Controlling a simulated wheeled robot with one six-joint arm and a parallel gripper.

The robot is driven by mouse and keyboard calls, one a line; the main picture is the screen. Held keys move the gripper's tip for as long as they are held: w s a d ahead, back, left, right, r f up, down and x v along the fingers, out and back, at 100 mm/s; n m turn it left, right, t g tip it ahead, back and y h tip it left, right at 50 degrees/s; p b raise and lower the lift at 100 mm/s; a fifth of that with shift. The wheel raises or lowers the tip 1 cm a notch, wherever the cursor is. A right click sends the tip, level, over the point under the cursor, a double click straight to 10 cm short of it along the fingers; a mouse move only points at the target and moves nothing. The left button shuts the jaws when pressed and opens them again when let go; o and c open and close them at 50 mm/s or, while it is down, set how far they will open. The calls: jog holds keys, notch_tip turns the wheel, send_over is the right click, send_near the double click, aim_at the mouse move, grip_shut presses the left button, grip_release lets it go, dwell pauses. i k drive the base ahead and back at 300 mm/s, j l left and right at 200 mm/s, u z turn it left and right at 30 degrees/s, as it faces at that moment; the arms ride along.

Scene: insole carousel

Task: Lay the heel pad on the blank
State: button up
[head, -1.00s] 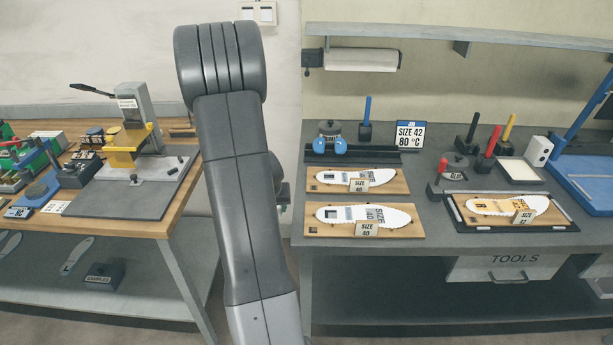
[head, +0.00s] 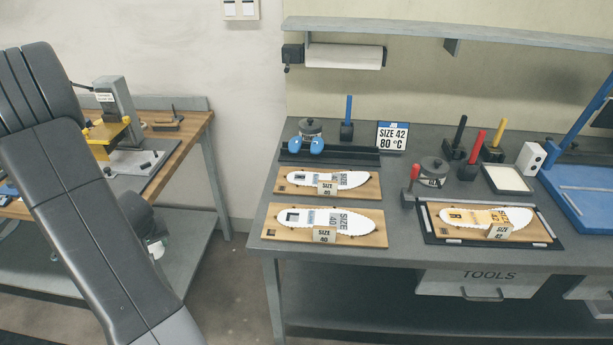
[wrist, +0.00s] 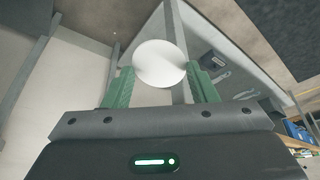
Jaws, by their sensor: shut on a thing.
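In the wrist view my gripper (wrist: 160,72), with green fingers, is shut on a white round flat piece (wrist: 160,58), which looks to be the heel pad. White insole blanks lie on wooden boards on the right-hand bench. One blank (head: 470,216), with an orange section and a size 42 tag (head: 498,232), lies in a dark frame at the right. Two size 40 blanks lie to its left, a front one (head: 351,222) and a back one (head: 352,179). The held piece is away from all of them.
A wooden-topped bench (head: 195,135) stands at the left. Floor shows between the benches.

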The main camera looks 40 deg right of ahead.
aim_at(457, 216)
jog(key=k+l+u, duration=0.45)
jog(key=l, duration=0.3)
jog(key=k+l+u, duration=0.45)
jog(key=k+l, duration=0.55)
jog(key=k, duration=0.15)
jog(key=k+l, duration=0.4)
jog(key=k+l+u, duration=0.1)
jog(key=k+l, duration=0.3)
jog(key=k, duration=0.25)
jog(key=i+l, duration=0.3)
jog(key=i, duration=0.1)
